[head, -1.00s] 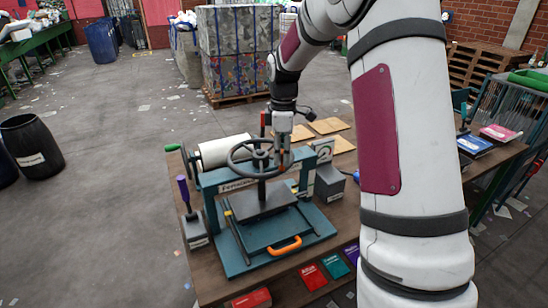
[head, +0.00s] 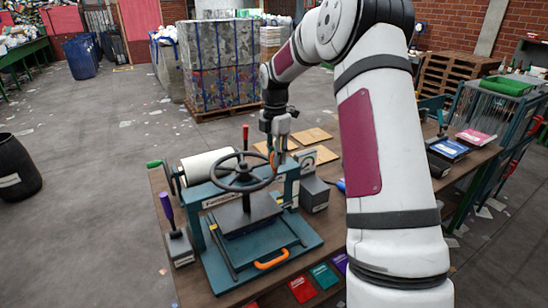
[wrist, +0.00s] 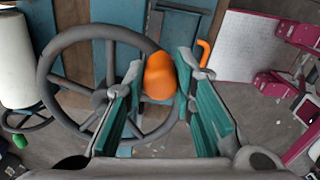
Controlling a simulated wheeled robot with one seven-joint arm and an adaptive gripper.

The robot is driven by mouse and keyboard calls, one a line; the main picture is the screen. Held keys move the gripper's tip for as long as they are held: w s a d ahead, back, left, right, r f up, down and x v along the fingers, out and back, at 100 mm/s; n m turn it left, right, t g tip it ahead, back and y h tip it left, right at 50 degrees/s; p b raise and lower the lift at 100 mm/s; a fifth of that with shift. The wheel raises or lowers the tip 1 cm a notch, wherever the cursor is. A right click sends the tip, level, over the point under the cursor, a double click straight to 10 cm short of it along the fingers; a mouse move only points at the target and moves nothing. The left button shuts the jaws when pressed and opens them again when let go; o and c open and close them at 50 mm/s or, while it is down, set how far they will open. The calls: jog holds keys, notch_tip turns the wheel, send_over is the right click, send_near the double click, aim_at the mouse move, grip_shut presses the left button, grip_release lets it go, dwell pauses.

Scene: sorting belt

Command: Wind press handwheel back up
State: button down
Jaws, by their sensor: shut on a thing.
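The teal press (head: 205,203) stands on the table. Its dark handwheel (head: 215,172) lies level on top, over a dark plate (head: 250,212). An orange knob (head: 273,158) stands on the wheel's right, far side. My gripper (head: 278,150) reaches down to it, shut around the knob. In the wrist view my teal fingers (wrist: 162,80) flank the orange knob (wrist: 159,78) closely, with the handwheel rim (wrist: 45,80) to the left. A thin rod with a red top (head: 245,132) rises by the wheel. The lower part of the knob is hidden.
A white roller (head: 207,165) stands behind the press on the left, and a purple-handled block (head: 179,245) sits at its left. A grey gauge box (head: 314,194) stands close on the right. Brown boards (head: 312,136) lie behind. My arm hides part of the table.

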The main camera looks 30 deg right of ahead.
jog(key=shift+w+d+r, duration=0.1)
jog(key=shift+d, duration=0.15)
jog(key=c, duration=1.3)
grip_release()
jog(key=shift+c, duration=0.2)
jog(key=shift+a, duration=0.1)
notch_tip(320, 180, up, 12)
jog(key=shift+f, duration=0.1)
